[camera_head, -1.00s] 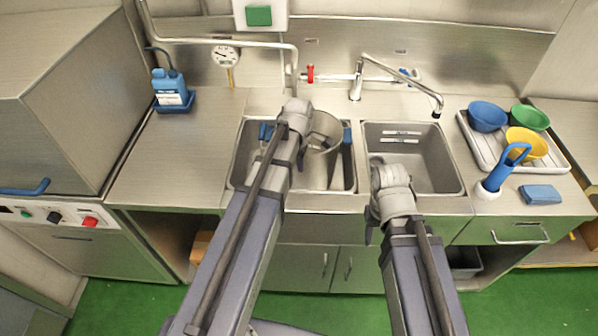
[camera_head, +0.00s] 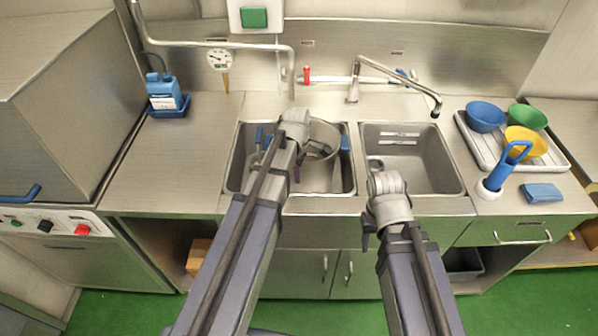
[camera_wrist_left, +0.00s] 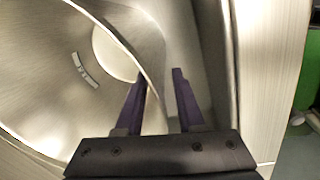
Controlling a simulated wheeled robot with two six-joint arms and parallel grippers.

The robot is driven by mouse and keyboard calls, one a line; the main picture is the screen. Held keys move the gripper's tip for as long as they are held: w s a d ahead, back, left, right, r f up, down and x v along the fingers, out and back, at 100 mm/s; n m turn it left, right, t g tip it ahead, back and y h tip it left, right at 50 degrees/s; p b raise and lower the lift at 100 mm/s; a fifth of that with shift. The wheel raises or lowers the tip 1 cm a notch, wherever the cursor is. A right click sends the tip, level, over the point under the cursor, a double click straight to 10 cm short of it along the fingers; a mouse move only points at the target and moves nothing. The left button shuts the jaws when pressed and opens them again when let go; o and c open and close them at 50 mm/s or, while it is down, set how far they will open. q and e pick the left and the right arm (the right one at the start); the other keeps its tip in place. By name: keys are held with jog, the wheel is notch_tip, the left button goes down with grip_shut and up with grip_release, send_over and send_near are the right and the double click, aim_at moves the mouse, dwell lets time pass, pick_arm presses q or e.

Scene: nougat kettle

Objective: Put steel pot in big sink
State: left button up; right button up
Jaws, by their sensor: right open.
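The steel pot (camera_head: 322,138) is in the left, larger sink (camera_head: 351,180), looking tilted, its near side partly behind my left arm. In the left wrist view the pot's shiny inside (camera_wrist_left: 50,75) fills the left side. My left gripper (camera_head: 297,172) is at the pot's right rim, mostly hidden by its wrist in the head view. Its two dark fingers (camera_wrist_left: 160,75) are apart, with the rim passing between them. My right gripper (camera_head: 366,236) is open and empty in front of the right, smaller sink; only part of it shows.
Blue pieces (camera_head: 345,143) show at the sink's sides. A tap (camera_head: 400,78) reaches over the right sink, which looks empty. A white rack (camera_head: 480,145) with bowls, a blue brush (camera_head: 505,172) and a blue sponge (camera_head: 541,193) are at right. The left counter (camera_head: 165,165) is mostly clear.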

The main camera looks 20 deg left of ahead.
pick_arm(q)
notch_tip(320, 180, up, 12)
jog(key=s+p, duration=0.1)
jog(key=p, duration=1.1)
jog(key=s+d+m+g+y, duration=0.1)
jog(key=s+d+m, duration=1.2)
jog(key=s+m, duration=0.4)
jog(key=m, duration=0.5)
jog(key=shift+d, duration=0.35)
